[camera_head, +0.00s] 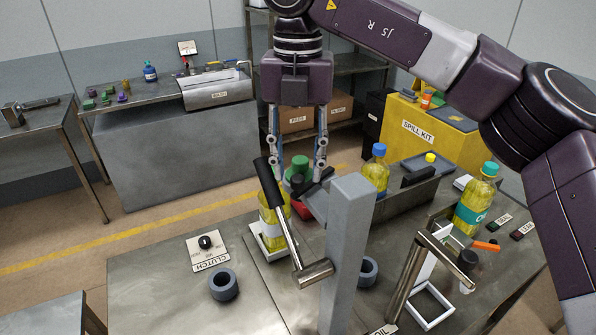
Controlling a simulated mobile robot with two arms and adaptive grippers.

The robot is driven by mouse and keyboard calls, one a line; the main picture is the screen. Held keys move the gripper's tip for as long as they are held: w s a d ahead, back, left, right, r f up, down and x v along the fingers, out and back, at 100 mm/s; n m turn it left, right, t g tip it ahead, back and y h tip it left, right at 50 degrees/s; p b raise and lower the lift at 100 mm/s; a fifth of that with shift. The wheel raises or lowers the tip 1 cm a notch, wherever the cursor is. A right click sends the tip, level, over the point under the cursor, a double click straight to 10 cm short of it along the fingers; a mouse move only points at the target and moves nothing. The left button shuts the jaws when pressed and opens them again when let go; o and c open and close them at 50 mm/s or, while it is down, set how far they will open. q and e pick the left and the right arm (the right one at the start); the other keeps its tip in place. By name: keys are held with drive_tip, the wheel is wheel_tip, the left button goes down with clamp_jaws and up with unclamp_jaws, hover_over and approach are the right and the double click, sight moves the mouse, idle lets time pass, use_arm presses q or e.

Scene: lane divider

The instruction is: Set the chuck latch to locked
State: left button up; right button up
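I see no label reading chuck, so I cannot tell which part is the chuck latch. A lever with a black grip (270,195) and a metal hub (313,273) stands tilted at the grey post (348,250). A second metal lever (406,278) stands to the right of the post, by a partly cut-off label. My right gripper (297,172) points down behind the black grip, fingers apart. A green round top (300,163) shows between its fingers; contact cannot be told. My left gripper is not in view.
A dial labelled CLUTCH (206,243) and a grey ring (223,285) lie on the bench at left. A yellow bottle (273,224) stands in a white frame beside the lever. A blue-capped bottle (377,170) and a teal-capped bottle (476,200) stand at right.

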wheel_tip(320, 180, up, 6)
drive_tip(key=shift+f, duration=0.1)
idle(0.4)
